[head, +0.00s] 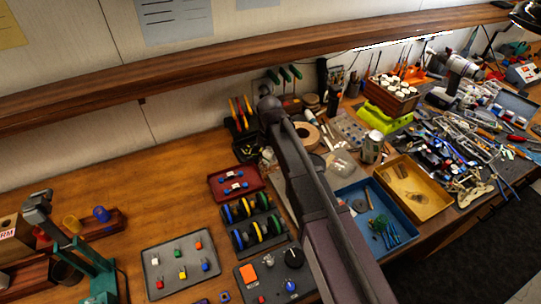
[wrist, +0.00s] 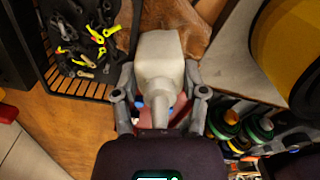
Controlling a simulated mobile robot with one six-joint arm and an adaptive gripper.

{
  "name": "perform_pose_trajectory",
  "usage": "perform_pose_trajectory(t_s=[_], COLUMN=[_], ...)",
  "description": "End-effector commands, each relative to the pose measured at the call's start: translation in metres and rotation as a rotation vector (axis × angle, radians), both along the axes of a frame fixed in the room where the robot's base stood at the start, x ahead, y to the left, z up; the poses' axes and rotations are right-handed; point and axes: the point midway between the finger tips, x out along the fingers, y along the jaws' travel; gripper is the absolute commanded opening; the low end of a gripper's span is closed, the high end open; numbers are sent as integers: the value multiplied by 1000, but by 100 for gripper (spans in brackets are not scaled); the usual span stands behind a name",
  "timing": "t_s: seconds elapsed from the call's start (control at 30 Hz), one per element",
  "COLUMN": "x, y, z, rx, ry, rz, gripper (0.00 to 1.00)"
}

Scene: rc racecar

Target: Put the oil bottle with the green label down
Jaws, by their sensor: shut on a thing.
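In the wrist view, a whitish bottle (wrist: 161,62) sits between the two fingers of my gripper (wrist: 160,90), which is shut on it. No green label shows on the side that I see, so I cannot confirm which bottle it is. The bottle's far end reaches toward the top of the wrist view. I cannot tell whether its base touches the wood. In the head view, my arm covers much of the middle of the bench, and the gripper and bottle are not clearly visible there.
A dark slatted tray (wrist: 85,40) with black and yellow parts lies left of the bottle. A yellow round thing (wrist: 295,45) is at right. A red tray (head: 252,194) and spool racks (head: 258,232) stand near my arm. Bare wood (head: 165,180) lies left of the red tray.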

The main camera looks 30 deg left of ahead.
Motion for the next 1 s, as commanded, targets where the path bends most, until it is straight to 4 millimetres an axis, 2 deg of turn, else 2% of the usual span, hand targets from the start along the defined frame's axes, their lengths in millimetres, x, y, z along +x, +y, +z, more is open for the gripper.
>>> perform_pose_trajectory(t_s=[0.37,1.0], x=[0,0], y=[0,0], z=[14,77], rx=[0,0], ry=[0,0], rz=[0,1], gripper=[0,0])
